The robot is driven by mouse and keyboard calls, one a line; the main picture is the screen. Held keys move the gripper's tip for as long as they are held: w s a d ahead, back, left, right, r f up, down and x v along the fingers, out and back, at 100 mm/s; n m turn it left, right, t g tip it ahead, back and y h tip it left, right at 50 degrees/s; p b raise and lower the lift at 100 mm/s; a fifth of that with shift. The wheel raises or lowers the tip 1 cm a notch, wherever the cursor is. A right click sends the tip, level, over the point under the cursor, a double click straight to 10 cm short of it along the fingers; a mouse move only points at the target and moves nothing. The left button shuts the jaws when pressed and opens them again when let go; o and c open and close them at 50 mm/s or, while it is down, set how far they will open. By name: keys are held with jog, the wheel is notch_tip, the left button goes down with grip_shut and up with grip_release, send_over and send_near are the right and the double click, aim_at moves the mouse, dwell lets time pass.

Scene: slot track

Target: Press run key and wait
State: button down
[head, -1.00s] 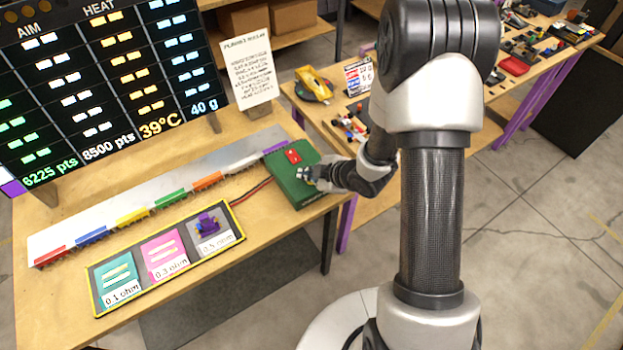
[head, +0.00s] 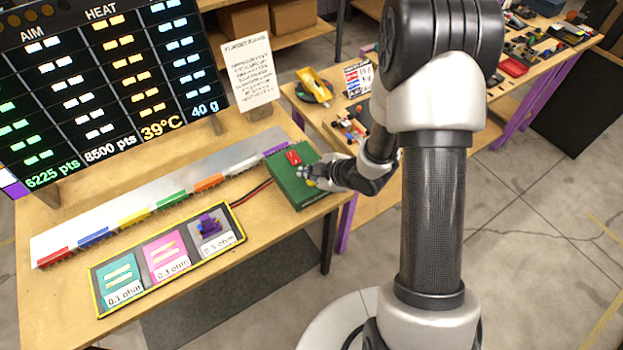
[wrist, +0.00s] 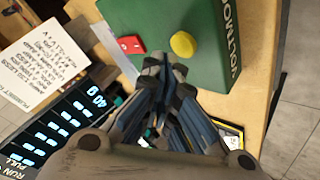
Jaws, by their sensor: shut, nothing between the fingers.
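The green box (head: 292,184) stands at the right end of the table, and it fills the top of the wrist view (wrist: 165,20). It carries a red piece (head: 293,157) with a small white mark, also in the wrist view (wrist: 130,44), and a round yellow button (wrist: 182,45). No label tells me which one is the run key. My gripper (head: 304,172) is over the box; in the wrist view its shut, empty fingertips (wrist: 163,66) appear just below and left of the yellow button. I cannot tell whether they touch anything.
A long grey track (head: 130,205) with coloured blocks along its front runs left of the box. A framed tray (head: 241,236) of resistor cards lies in front. A scoreboard (head: 100,90) and a paper notice (head: 250,72) stand behind. A second table with loose parts is at the right.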

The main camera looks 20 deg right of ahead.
aim_at(310, 183)
jog(key=shift+r, duration=0.1)
notch_tip(310, 183, up, 5)
jog(key=p, duration=0.4)
dwell(0.7)
